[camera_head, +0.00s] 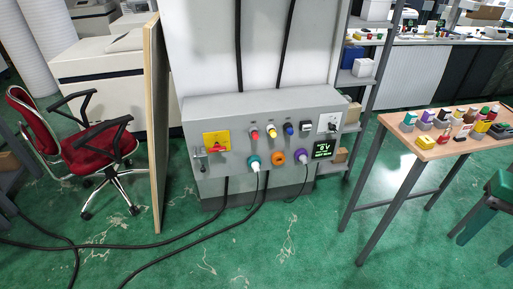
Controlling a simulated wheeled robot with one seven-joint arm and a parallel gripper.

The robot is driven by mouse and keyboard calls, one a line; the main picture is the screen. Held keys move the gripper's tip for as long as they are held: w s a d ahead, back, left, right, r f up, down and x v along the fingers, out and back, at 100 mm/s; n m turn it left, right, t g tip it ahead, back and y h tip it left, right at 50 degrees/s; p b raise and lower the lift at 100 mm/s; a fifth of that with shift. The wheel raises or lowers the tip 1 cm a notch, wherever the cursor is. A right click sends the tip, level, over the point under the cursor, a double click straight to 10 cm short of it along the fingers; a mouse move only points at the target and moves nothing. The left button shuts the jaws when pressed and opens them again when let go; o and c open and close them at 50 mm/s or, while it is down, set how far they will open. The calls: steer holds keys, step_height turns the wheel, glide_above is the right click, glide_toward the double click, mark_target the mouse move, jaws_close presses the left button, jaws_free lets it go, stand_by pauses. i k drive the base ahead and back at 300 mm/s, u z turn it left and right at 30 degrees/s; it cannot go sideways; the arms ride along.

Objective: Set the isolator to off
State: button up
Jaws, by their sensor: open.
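The isolator (216,141) is a yellow square plate with a red rotary handle. It sits at the upper left of the front of a grey control box (232,172). The handle looks roughly level or slightly tilted, but its exact position and any markings are too small to read. My gripper is not in this view, and nothing covers the isolator.
A wooden panel (155,120) and red chair (95,140) stand left. A table (460,149) holds small items at right. Cables cross the floor.

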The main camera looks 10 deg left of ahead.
mark_target(217, 146)
steer(key=z, duration=1.1)
steer(key=k, duration=1.15)
steer(key=u, duration=1.15)
steer(key=i, duration=1.05)
steer(key=u, duration=0.05)
